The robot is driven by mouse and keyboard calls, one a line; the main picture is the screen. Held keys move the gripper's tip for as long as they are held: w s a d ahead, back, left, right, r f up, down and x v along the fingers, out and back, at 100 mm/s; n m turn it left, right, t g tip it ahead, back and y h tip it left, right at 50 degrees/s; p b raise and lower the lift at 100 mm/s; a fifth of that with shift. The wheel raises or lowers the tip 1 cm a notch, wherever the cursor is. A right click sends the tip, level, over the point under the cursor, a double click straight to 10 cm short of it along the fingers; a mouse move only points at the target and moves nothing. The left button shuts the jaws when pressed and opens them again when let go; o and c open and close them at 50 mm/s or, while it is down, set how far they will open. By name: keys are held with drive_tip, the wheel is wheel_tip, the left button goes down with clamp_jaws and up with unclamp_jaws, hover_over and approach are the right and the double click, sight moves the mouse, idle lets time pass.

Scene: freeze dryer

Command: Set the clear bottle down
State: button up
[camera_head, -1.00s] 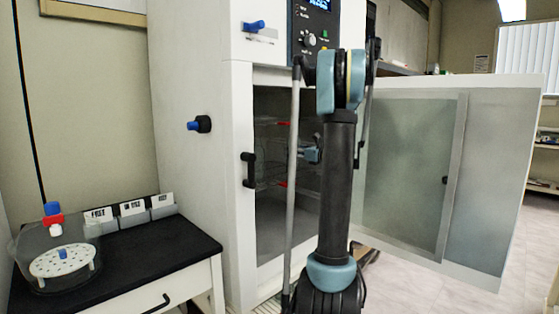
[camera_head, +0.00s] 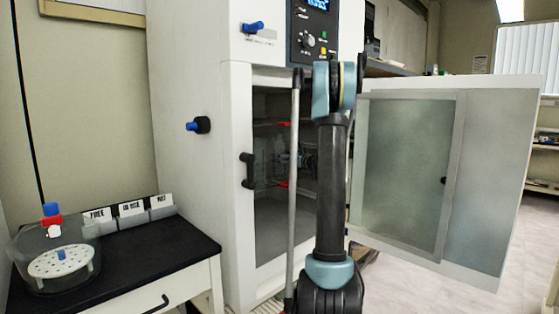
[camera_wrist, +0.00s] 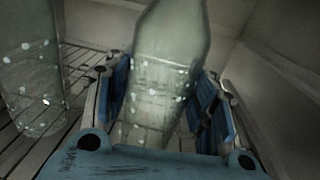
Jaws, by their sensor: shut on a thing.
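The clear bottle (camera_wrist: 165,60) stands between the two blue-padded fingers of my gripper (camera_wrist: 160,105) in the wrist view. The fingers are shut on it, one on each side. Its base is partly hidden, so I cannot tell whether it touches the shelf. In the head view my gripper (camera_head: 290,160) shows small and dark inside the open cabinet of the freeze dryer (camera_head: 195,130). My arm hides part of the opening, and I cannot make out the bottle there.
A second clear bottle (camera_wrist: 30,70) stands on the slatted shelf (camera_wrist: 85,65) at left in the wrist view, with a wall (camera_wrist: 275,75) at right. The freeze dryer door (camera_head: 490,180) hangs open at right. A black-topped bench (camera_head: 140,250) holds a clear round vessel (camera_head: 40,280).

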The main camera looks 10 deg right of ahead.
drive_tip(key=o, duration=1.3)
drive_tip(key=shift+d, duration=0.1)
